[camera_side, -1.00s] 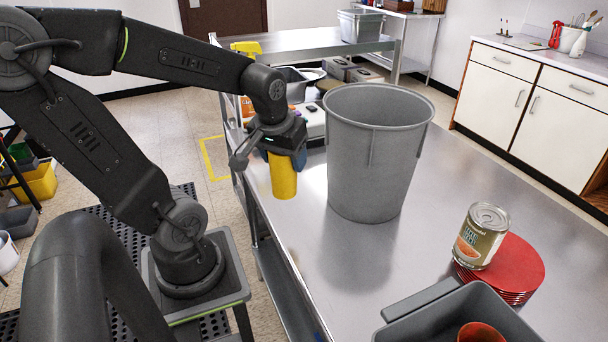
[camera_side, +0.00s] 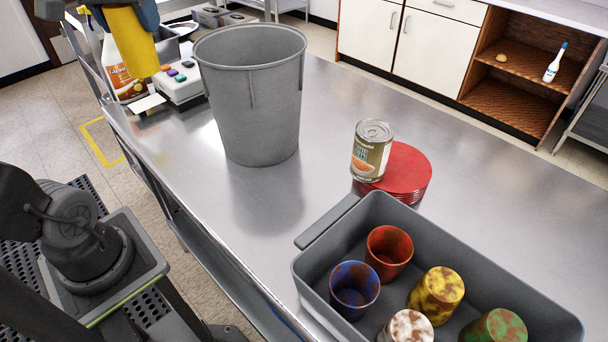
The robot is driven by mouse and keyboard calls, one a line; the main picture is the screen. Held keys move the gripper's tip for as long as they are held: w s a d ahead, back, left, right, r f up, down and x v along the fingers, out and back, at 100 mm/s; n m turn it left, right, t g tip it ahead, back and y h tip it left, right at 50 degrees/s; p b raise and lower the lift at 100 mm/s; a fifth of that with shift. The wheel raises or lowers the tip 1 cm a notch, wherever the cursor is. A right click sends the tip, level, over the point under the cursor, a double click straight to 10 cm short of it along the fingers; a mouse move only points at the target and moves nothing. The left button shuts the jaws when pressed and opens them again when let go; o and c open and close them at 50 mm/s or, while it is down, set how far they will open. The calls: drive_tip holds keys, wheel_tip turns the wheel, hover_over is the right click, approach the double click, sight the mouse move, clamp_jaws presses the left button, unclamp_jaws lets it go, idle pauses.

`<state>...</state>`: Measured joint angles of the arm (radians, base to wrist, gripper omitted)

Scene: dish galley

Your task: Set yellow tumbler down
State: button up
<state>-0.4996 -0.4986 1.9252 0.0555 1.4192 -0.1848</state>
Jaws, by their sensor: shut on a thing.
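The yellow tumbler (camera_side: 130,42) is at the top left of the side view, left of the big grey bin. My gripper (camera_side: 146,12) is shut on it. Only a dark blue-grey part of the gripper shows, because the picture's top edge cuts it off. The tumbler's lower end hangs free in the air, in front of the spray bottle with the orange label. It looks clean, and I cannot tell which way its mouth faces.
The grey bin (camera_side: 250,110) stands on the steel table (camera_side: 225,225). A grey tub (camera_side: 325,283) holds several stained tumblers. A keypad device (camera_side: 181,82) and spray bottle (camera_side: 121,75) stand at the far left. The table's middle is clear.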

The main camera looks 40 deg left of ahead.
drive_tip(key=w+d+f+m+h, duration=0.1)
drive_tip(key=w+d+m+h, duration=0.1)
drive_tip(key=w+d+m, duration=0.8)
drive_tip(key=w+d+m+h, duration=0.3)
drive_tip(key=w+d+m, duration=0.4)
drive_tip(key=d, duration=0.4)
wheel_tip(320, 180, down, 28)
drive_tip(key=shift+d+f, duration=0.1)
drive_tip(key=shift+f, duration=0.1)
drive_tip(key=o, duration=0.9)
